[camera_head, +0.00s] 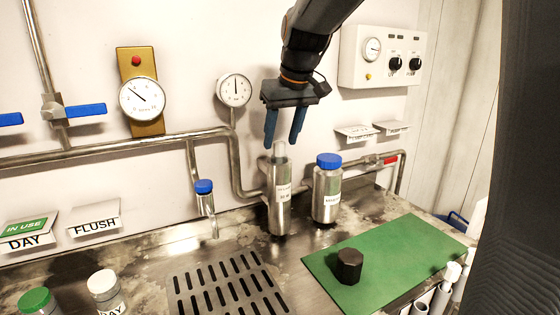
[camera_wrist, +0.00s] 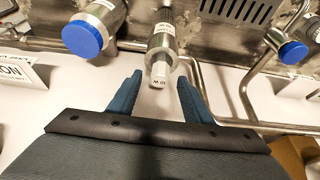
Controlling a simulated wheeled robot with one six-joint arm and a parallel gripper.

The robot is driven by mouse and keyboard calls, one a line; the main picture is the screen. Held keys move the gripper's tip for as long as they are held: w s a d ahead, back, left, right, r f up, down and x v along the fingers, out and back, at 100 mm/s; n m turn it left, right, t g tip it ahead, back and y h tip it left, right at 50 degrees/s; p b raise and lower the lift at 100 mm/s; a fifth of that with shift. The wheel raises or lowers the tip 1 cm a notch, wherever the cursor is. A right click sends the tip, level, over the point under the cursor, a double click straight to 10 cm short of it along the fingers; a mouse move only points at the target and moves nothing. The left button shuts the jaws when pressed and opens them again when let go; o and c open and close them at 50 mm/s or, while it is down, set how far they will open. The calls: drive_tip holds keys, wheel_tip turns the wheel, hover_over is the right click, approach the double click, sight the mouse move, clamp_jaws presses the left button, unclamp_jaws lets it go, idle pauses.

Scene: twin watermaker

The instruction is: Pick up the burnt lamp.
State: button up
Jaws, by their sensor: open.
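A pale lamp end (camera_head: 279,149) sticks up from the top of a slim steel housing (camera_head: 279,205) against the back wall; I take it for the burnt lamp, though no burn mark is visible. In the wrist view the lamp end (camera_wrist: 159,76) is white with small dark print, and its lower part is hidden inside the housing (camera_wrist: 162,42). My gripper (camera_head: 283,139) is open and points down over it. In the wrist view the blue fingers of my gripper (camera_wrist: 159,84) stand either side of the lamp's tip, apart from it.
A blue-capped steel canister (camera_head: 328,190) stands close right of the housing, and a small blue-capped fitting (camera_head: 204,197) is left. Pipes (camera_head: 130,147) run along the wall behind. A black hexagonal cap (camera_head: 348,266) sits on a green mat (camera_head: 400,248). White tubes (camera_head: 440,298) stand front right.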

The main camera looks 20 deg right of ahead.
drive_tip(key=shift+w+f, duration=0.25)
drive_tip(key=shift+f, duration=0.4)
drive_tip(key=c, duration=1.1)
drive_tip(key=shift+r, duration=0.1)
wheel_tip(320, 180, up, 18)
drive_tip(key=shift+f+b, duration=0.1)
drive_tip(key=shift+b, duration=1.1)
drive_tip(key=o, duration=0.3)
drive_tip(key=shift+c, duration=1.4)
